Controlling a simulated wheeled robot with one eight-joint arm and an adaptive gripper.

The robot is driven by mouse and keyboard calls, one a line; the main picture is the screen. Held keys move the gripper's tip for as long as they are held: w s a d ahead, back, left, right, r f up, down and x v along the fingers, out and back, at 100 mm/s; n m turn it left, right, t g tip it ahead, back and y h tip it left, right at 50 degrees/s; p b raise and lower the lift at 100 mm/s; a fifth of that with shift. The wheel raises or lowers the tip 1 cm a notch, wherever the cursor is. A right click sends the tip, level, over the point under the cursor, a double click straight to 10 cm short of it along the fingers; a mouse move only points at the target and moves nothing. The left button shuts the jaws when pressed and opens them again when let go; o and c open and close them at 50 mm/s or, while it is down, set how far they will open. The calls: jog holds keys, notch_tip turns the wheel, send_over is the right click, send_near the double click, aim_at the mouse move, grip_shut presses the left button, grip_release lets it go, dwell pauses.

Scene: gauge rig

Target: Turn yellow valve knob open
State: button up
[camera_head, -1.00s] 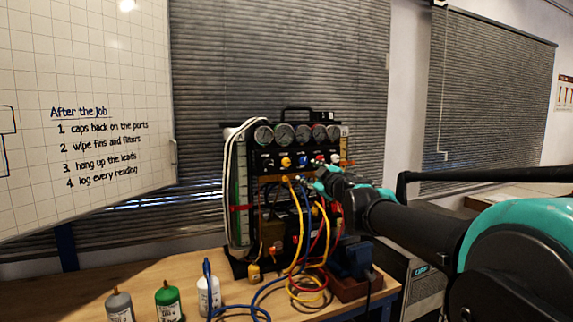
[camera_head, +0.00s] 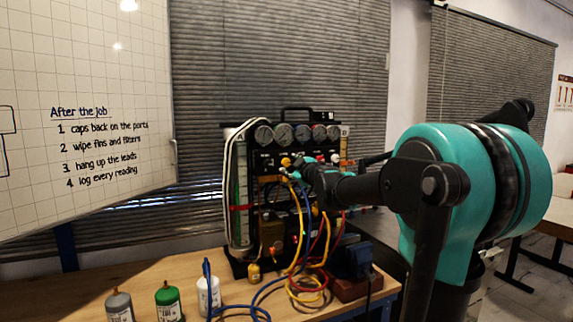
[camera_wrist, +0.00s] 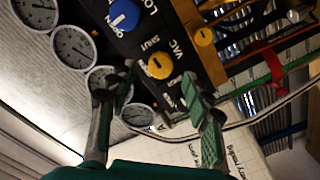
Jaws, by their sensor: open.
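The yellow valve knob (camera_head: 286,162) is on the black gauge panel (camera_head: 263,162), below the row of gauges. In the wrist view the yellow knob (camera_wrist: 161,66) shows beside the words "VAC" and "SHUT". My gripper (camera_wrist: 158,80) is open, with a green-padded finger on each side of the knob in the picture. The knob looks uncovered, and I cannot tell whether the fingers touch it. In the head view my gripper (camera_head: 297,164) is right at the knob's right side, and its fingertips are hard to make out.
A blue knob (camera_wrist: 123,15) is beside the yellow one. Several gauges (camera_head: 284,134) line the panel top. Yellow, blue and red hoses (camera_head: 308,282) hang below onto the wooden bench (camera_head: 190,262). Bottles (camera_head: 168,303) stand at the front left.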

aim_at(287, 163)
jog(key=shift+x, duration=2.1)
grip_shut()
